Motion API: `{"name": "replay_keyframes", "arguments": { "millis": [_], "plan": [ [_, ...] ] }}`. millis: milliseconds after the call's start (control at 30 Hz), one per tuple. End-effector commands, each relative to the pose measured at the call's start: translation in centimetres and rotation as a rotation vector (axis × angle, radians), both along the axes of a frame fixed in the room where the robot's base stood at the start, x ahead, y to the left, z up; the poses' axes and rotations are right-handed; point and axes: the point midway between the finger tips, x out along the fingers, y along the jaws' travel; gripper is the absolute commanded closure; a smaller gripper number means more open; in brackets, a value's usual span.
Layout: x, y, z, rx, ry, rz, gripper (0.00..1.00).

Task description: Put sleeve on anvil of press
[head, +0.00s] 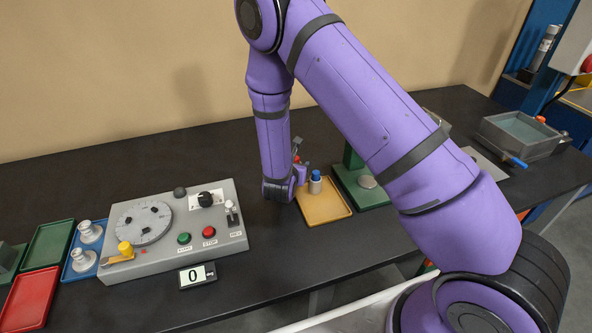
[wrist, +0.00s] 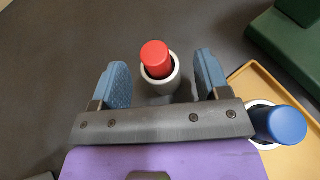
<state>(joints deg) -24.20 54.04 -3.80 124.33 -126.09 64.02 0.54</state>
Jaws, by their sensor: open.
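A whitish sleeve (wrist: 158,88) with a red cylinder (wrist: 155,58) standing in it is in the wrist view. My gripper (wrist: 161,66) is open, with one blue-padded finger on each side of the sleeve and a visible gap to both. In the head view the gripper (head: 297,165) is beside the tan tray's left rear, and only a bit of red shows there. A second sleeve with a blue top (head: 315,183) stands on the tray; its blue top (wrist: 285,125) is at the wrist view's right. The green press (head: 349,176) has a round grey anvil (head: 368,182), partly covered by my arm.
The tan tray (head: 328,214) lies between the press and a grey control box (head: 215,240) with a dial and buttons. Green (head: 47,246) and red (head: 24,300) trays lie at far left. A grey bin (head: 520,136) stands at right. Dark table behind the control box is clear.

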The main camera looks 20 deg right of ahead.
Motion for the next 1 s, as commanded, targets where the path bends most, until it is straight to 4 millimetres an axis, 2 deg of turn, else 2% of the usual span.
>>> {"name": "replay_keyframes", "arguments": {
  "millis": [133,333,367,600,633,667,1000],
  "plan": [
    [1.15,-0.82,-0.59,0.000,0.000,-0.001,0.31],
    [1.21,-0.82,-0.63,0.000,0.000,0.000,0.31],
    [1.21,-0.82,-0.62,0.000,0.000,0.000,0.35],
    [1.19,-0.82,-0.62,0.000,0.000,0.000,0.89],
    [1.20,-0.81,-0.60,0.000,0.000,0.000,0.89],
    [1.20,-0.81,-0.60,0.000,0.000,0.000,0.93],
    [1.21,-0.80,-0.03,0.001,0.000,0.000,0.94]
  ]
}}
